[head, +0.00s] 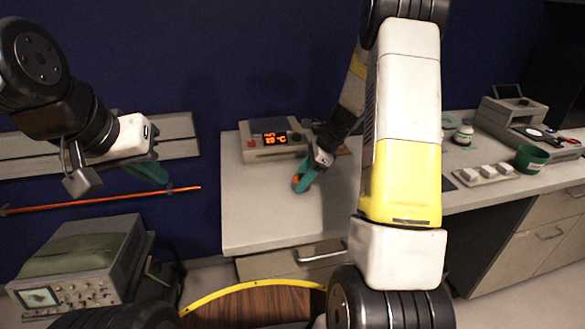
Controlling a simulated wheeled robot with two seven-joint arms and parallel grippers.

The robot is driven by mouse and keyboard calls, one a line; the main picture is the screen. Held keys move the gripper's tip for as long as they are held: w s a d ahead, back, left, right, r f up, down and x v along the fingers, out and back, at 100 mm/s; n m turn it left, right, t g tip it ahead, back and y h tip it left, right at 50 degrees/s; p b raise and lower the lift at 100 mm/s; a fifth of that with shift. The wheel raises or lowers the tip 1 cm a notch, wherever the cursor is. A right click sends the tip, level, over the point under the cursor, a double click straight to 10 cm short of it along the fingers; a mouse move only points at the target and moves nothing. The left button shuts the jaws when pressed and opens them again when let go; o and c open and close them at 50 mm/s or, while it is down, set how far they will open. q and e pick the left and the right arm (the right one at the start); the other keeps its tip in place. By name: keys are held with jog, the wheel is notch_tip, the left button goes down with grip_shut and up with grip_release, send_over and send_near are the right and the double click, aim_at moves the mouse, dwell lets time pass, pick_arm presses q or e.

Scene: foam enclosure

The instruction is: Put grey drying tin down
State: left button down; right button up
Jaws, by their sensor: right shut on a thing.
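My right gripper (304,180) is low over the light worktop (262,209), in front of the display unit and a little to its right. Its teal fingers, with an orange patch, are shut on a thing. I take this to be the grey drying tin, but the fingers hide it and I cannot make out its shape. I cannot tell whether it touches the worktop. My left gripper (147,173) hangs at the left, away from the worktop, with a teal finger showing under its white body. Its fingertip gap is hidden and I see nothing held.
A unit with a lit orange display (272,141) stands at the back left of the worktop. To the right are a white-lidded jar (463,133), a tray of white blocks (482,175), a green pot (531,158) and a grey instrument (511,112). The front left worktop is bare.

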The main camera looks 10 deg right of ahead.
jog(key=shift+f, duration=0.1)
jog(key=o, duration=1.5)
